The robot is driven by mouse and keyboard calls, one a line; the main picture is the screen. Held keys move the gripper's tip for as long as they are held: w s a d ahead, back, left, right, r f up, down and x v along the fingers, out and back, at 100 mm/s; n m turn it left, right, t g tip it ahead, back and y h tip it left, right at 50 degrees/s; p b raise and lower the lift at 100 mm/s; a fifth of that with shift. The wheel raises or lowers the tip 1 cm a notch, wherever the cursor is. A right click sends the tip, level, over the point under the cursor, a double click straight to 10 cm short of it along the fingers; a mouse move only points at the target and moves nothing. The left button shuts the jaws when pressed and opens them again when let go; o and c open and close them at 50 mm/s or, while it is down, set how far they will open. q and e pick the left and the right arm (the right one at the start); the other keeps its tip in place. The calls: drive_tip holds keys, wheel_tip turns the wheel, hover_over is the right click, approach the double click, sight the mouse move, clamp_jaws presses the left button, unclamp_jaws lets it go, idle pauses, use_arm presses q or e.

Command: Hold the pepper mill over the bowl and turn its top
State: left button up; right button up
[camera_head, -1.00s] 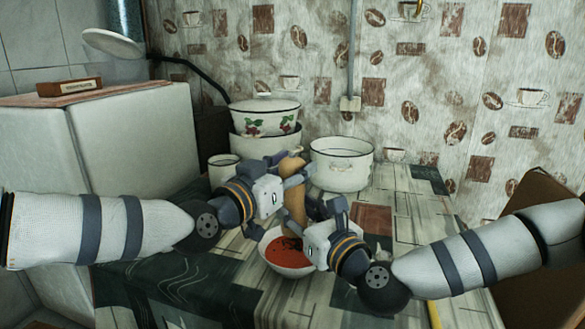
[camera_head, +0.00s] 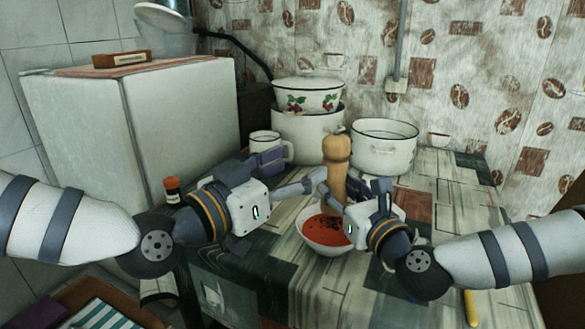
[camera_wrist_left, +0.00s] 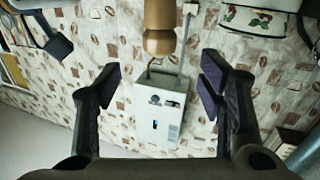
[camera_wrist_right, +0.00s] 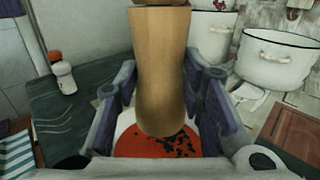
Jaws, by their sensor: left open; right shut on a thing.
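The wooden pepper mill (camera_head: 336,168) stands upright above the bowl, its round top uncovered. My right gripper (camera_wrist_right: 162,95) is shut on its lower body, one finger on each side. The white bowl (camera_head: 312,241) holds red soup with dark specks; the specks also show below the mill in the right wrist view. My left gripper (camera_head: 296,172) is open and empty, left of the mill, with its fingers pointing towards it. In the left wrist view, the mill's top (camera_wrist_left: 159,42) shows ahead, beyond the open fingers.
A small red-capped bottle (camera_head: 172,190) is at the left. A white cabinet (camera_head: 130,120) rises beyond it.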

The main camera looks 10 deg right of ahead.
sight(332, 148)
use_arm(q)
drive_tip(key=shift+c, duration=0.2)
drive_tip(key=s+d+r+n+t+y, duration=0.1)
drive_tip(key=d+n+t, duration=0.1)
drive_tip(key=n, duration=1.1)
drive_tip(key=s+d+n+t+y, duration=0.1)
drive_tip(key=s+d+n, duration=0.1)
drive_tip(key=n, duration=1.1)
drive_tip(key=w+d+n, duration=0.1)
drive_tip(key=w+n, duration=0.2)
drive_tip(key=n, duration=0.1)
drive_tip(key=w+d+n+y, duration=0.1)
drive_tip(key=w+d+n, duration=0.1)
drive_tip(key=w+n, duration=0.2)
drive_tip(key=w+d+n+y, duration=0.1)
drive_tip(key=w+d+n, duration=0.1)
drive_tip(key=n, duration=0.3)
drive_tip(key=shift+w+d+f+t, duration=0.15)
drive_tip(key=shift+w+t, duration=0.15)
drive_tip(key=shift+w, duration=0.4)
drive_tip(key=c, duration=1.2)
